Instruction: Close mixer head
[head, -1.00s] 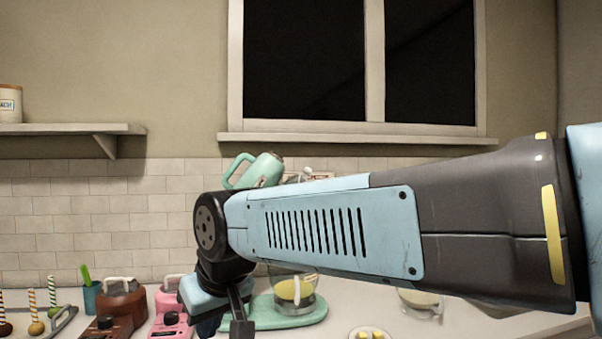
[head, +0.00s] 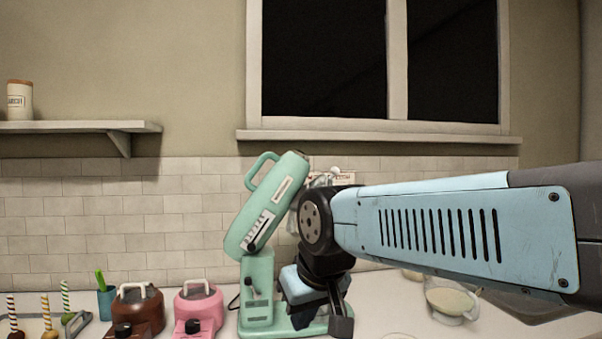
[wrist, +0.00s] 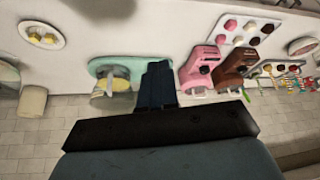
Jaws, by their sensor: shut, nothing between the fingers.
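The mint-green stand mixer stands on the counter. Its head (head: 268,207) is tilted up, with the raised end at upper right, above its column (head: 257,290). My gripper (head: 341,326) points down just right of the column, below and right of the raised head, in front of the bowl area and hiding the bowl in the head view. In the wrist view my gripper's dark fingers (wrist: 158,76) are together and empty, beside the mint base (wrist: 100,67) and the bowl (wrist: 114,84). Whether they touch the mixer cannot be told.
A pink appliance (head: 198,306) and a brown one (head: 138,309) stand left of the mixer. A glass bowl of batter (head: 452,303) is at right. A plate with yellow cubes (wrist: 42,36) lies on the counter. A tiled wall and window sill (head: 375,137) are behind.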

